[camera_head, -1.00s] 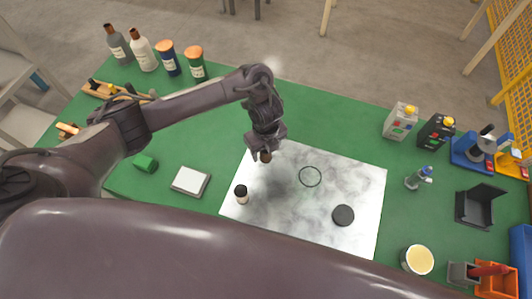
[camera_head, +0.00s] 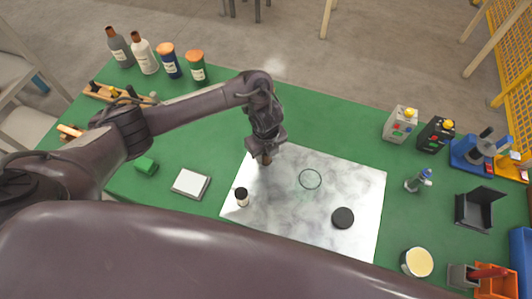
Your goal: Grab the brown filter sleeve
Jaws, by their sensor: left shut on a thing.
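The brown filter sleeve (camera_head: 265,160) shows as a small brown piece at the tips of my left gripper (camera_head: 265,155). The gripper points down over the upper left part of the white marbled sheet (camera_head: 345,180) and is shut on the sleeve. Most of the sleeve is hidden by the fingers, and I cannot tell whether it touches the sheet. My right gripper is not in view.
Bottles (camera_head: 144,53) stand at the back left; a cream-topped cup (camera_head: 418,261) stands front right.

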